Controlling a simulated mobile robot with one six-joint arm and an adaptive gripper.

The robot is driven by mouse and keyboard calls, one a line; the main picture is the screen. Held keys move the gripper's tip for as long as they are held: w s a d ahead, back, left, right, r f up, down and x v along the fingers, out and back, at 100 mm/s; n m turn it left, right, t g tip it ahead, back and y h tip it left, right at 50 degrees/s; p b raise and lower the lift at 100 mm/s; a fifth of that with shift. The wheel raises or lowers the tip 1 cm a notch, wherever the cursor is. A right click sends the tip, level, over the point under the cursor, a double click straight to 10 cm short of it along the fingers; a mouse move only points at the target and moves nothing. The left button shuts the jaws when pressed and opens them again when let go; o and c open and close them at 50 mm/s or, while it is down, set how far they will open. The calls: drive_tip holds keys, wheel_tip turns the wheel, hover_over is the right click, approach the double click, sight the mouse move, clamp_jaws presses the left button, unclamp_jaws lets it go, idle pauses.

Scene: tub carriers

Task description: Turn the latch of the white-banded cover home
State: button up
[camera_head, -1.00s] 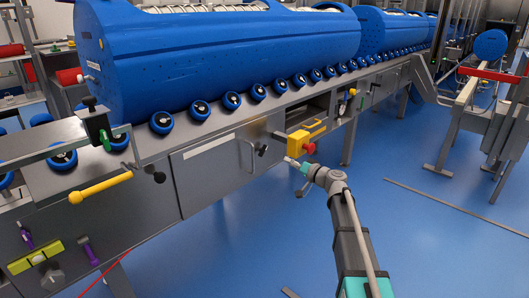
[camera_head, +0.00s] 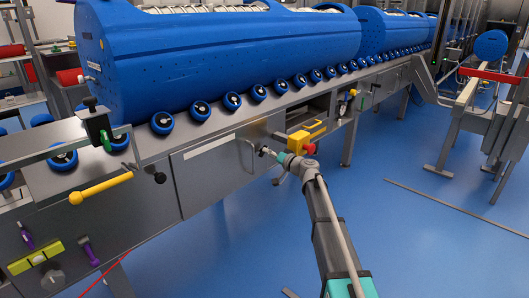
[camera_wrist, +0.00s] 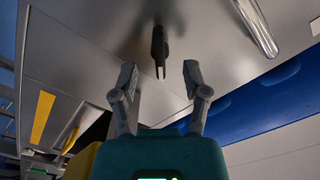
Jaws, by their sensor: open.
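The white-banded cover (camera_head: 206,172) is a grey panel in the front of the long bench, with a white strip along its top and a metal bar handle (camera_head: 250,158) at its right end.
A yellow box with a red knob (camera_head: 308,149) sits close right of my gripper. The bar handle (camera_wrist: 256,28) shows upper right in the wrist view. Blue rollers (camera_head: 232,101) and a large blue tub (camera_head: 220,60) are above. The blue floor in front is open.

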sight(262, 148)
drive_tip(key=shift+x, duration=1.45)
clamp_jaws()
